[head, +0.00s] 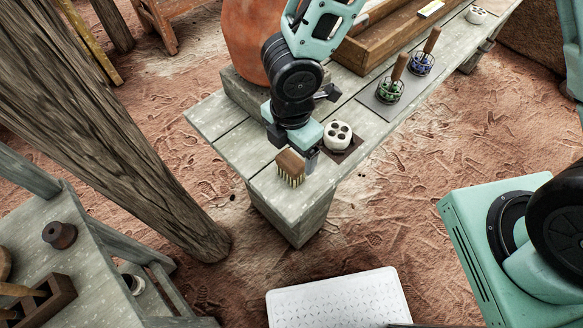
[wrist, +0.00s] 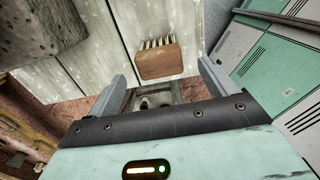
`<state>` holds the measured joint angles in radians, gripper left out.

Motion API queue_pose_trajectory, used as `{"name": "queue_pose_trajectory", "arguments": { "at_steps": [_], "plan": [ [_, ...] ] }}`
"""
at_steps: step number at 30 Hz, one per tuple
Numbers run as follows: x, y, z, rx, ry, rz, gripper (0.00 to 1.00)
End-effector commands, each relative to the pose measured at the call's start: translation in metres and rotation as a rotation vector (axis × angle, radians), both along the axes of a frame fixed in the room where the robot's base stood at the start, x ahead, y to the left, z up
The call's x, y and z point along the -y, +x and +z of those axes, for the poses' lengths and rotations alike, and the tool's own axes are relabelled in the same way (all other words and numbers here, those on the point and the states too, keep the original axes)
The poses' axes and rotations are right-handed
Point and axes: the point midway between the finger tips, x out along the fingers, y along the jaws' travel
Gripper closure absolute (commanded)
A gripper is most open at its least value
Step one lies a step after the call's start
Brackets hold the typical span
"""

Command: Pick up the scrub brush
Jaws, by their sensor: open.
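The scrub brush (head: 290,168) has a brown wooden back and pale bristles. It rests on the near end of the grey plank bench (head: 230,150). In the wrist view the brush (wrist: 160,61) lies ahead of the fingertips, between their lines, with its bristles toward the top of the picture. My gripper (head: 296,150) is over the bench end, right by the brush. In the wrist view my gripper (wrist: 160,75) has its two fingers wide apart with nothing held between them. Whether a finger touches the brush I cannot tell.
A white cylinder with dark holes (head: 338,136) stands close to the right of my gripper on a dark square. A grey block (head: 250,95) bears a large clay pot (head: 248,40). Two wood-handled tools (head: 389,90) and a wooden tray (head: 375,45) are farther along the bench.

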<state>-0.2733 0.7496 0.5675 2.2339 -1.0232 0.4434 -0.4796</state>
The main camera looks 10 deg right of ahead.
Motion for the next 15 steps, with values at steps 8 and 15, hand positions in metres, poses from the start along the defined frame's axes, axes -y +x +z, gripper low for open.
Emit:
{"name": "queue_pose_trajectory", "arguments": {
  "at_steps": [8,15],
  "plan": [
    [0.000,0.000,-0.029,0.000,0.000,-0.001,0.15],
    [-0.001,-0.001,-0.059,-0.002,-0.002,0.002,0.15]
  ]
}}
